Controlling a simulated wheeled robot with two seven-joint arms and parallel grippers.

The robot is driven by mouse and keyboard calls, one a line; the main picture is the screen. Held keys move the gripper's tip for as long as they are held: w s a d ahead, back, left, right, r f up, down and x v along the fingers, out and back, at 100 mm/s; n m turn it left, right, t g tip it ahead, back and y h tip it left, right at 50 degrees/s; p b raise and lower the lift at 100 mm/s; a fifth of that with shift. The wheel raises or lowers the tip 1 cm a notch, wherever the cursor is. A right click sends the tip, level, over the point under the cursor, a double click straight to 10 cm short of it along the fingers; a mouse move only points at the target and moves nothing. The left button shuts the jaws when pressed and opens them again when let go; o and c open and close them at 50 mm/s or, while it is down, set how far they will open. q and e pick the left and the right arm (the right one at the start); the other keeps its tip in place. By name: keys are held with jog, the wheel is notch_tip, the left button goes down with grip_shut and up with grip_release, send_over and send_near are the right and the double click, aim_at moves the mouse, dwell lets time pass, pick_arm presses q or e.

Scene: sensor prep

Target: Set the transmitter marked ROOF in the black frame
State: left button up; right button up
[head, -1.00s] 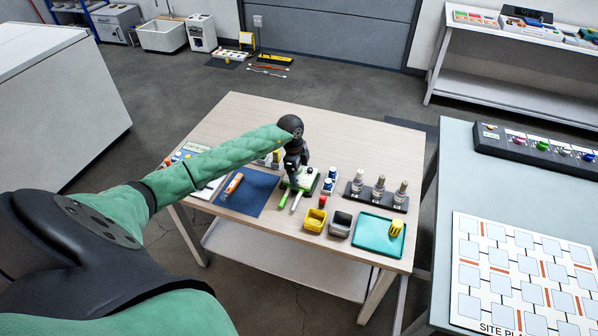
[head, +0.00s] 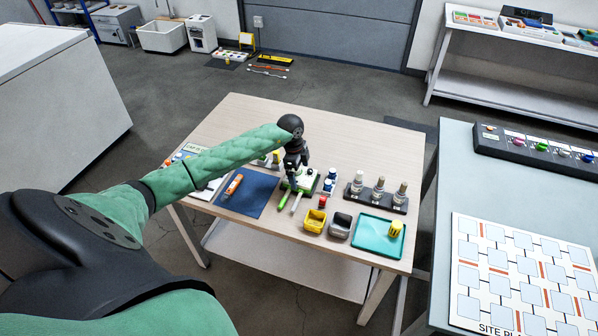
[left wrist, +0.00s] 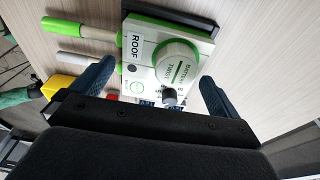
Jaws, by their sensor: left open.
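The transmitter (left wrist: 150,62) marked ROOF is a white and green box with a round white dial. It fills the upper middle of the left wrist view and shows partly on the wooden table in the head view (head: 307,180). My left gripper (left wrist: 153,84) is open over it, with one blue finger on each side. In the head view my left gripper (head: 293,177) hides part of the transmitter. A black edge (left wrist: 185,22) runs along the transmitter's far side; I cannot tell whether it is the black frame. My right gripper is not in view.
A green-handled tool (left wrist: 62,27) and a white-ended one (left wrist: 72,58) lie close beside the transmitter. Yellow (head: 314,221) and grey (head: 340,225) bins, a teal tray (head: 372,241), a black bottle rack (head: 400,206) and a blue mat (head: 250,200) surround it. The table's back is clear.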

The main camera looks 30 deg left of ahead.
pick_arm(q)
jog(key=shift+r, duration=0.2)
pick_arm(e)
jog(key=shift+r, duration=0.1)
pick_arm(q)
jog(key=shift+r, duration=0.15)
jog(key=shift+r+p, duration=0.75)
jog(key=shift+r, duration=0.15)
jog(key=shift+r+p, duration=1.15)
jog(key=shift+r, duration=0.85)
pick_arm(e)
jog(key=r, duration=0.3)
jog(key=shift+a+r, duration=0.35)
